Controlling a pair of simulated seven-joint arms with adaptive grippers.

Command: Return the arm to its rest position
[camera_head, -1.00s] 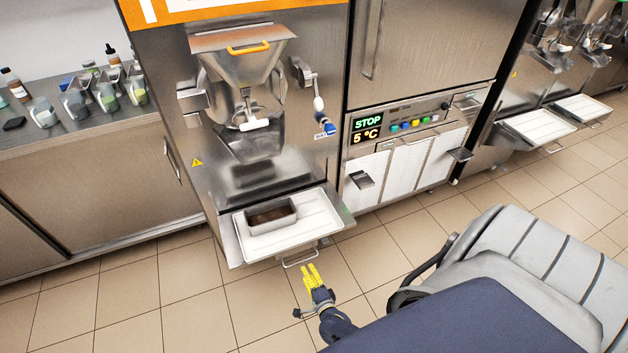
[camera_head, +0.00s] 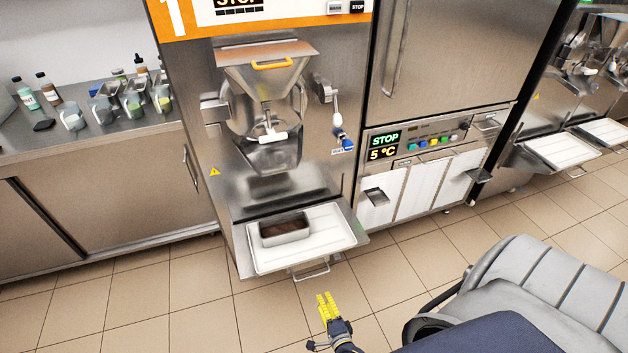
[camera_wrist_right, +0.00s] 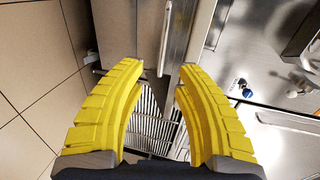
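My right gripper (camera_head: 324,298) has yellow fingers and shows at the bottom middle of the head view, over the tiled floor and in front of the freezer's tray. It is empty. In the right wrist view its two yellow fingers (camera_wrist_right: 160,72) stand apart with nothing between them. A metal pan (camera_head: 285,229) with dark brown contents sits on the white tray (camera_head: 335,232) of the batch freezer (camera_head: 222,175). The gripper is apart from the pan and the tray. My left gripper is not in view.
A wire handle (camera_head: 311,272) sticks out below the tray, close to my right gripper. A counter (camera_head: 95,135) with bottles and cups stands at the left. A cabinet with a control panel (camera_head: 415,142) is right of the freezer. The floor (camera_head: 205,300) in front is clear.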

